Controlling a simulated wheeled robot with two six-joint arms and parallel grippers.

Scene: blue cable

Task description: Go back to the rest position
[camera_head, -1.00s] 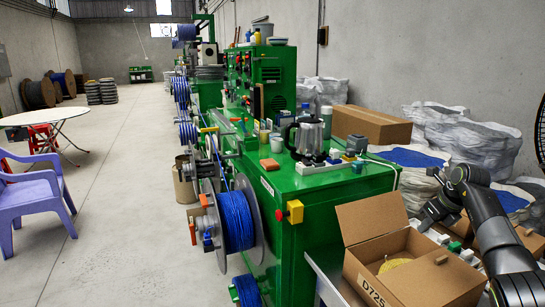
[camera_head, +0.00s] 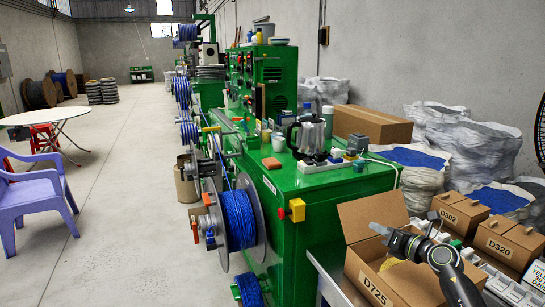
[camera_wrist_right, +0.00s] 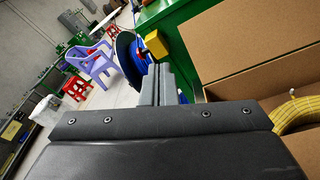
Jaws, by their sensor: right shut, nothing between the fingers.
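My right gripper (camera_head: 376,229) is shut and empty. It is held above the open cardboard box (camera_head: 378,278) marked D725, and my arm comes up from the lower right. In the right wrist view its closed fingers (camera_wrist_right: 158,84) point toward the green machine and the floor. A yellow coil (camera_head: 391,263) lies inside the box, partly hidden by the arm, and it also shows in the right wrist view (camera_wrist_right: 298,115). My left gripper is not in view.
The green machine (camera_head: 345,190) with a blue cable spool (camera_head: 238,220) stands left of the box. Closed boxes D302 (camera_head: 460,214) and D320 (camera_head: 505,244) stand at the right. A purple chair (camera_head: 35,190) is at far left. The floor between is clear.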

